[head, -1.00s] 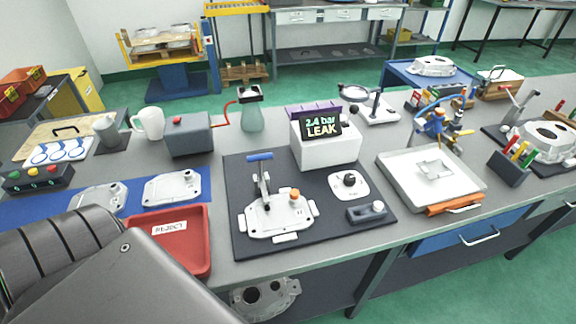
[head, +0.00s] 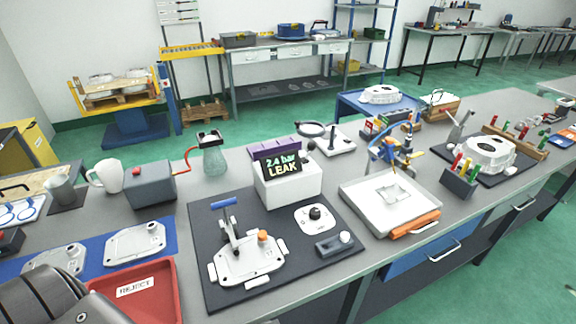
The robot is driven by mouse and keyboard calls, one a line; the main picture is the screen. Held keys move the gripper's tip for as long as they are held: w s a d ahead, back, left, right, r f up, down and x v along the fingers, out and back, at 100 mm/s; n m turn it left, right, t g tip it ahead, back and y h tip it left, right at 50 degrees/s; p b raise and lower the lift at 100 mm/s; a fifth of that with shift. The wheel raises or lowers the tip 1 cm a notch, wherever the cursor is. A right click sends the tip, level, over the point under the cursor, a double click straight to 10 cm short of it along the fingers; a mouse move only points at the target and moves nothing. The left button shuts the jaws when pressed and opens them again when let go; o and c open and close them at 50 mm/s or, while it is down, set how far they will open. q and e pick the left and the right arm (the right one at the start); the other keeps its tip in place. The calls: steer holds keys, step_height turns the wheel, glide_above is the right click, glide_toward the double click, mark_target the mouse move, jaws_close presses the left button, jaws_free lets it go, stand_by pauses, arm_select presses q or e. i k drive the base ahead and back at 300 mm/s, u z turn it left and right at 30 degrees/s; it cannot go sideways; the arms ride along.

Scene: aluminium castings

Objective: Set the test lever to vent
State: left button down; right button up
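The leak test station stands on a dark mat (head: 206,291). Its white box (head: 287,190) has a display (head: 281,167) reading "2.4 bar LEAK". A white plate with a black knob (head: 315,213) lies in front of the box. Beside it sits a small grey block (head: 326,248) with a pale round knob (head: 345,237). I cannot tell which of these is the test lever, and no vent marking is readable. Neither gripper is in view; an arm of mine shows at bottom left.
A red REJECT tray (head: 166,300) stands left of the mat. Castings lie on a blue strip (head: 172,233) behind it. A grey box (head: 150,185) and a bottle (head: 215,160) stand behind.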

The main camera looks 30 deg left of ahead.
mark_target(311, 146)
steer(key=u, duration=1.85)
steer(key=k, duration=0.9)
steer(key=z, duration=1.95)
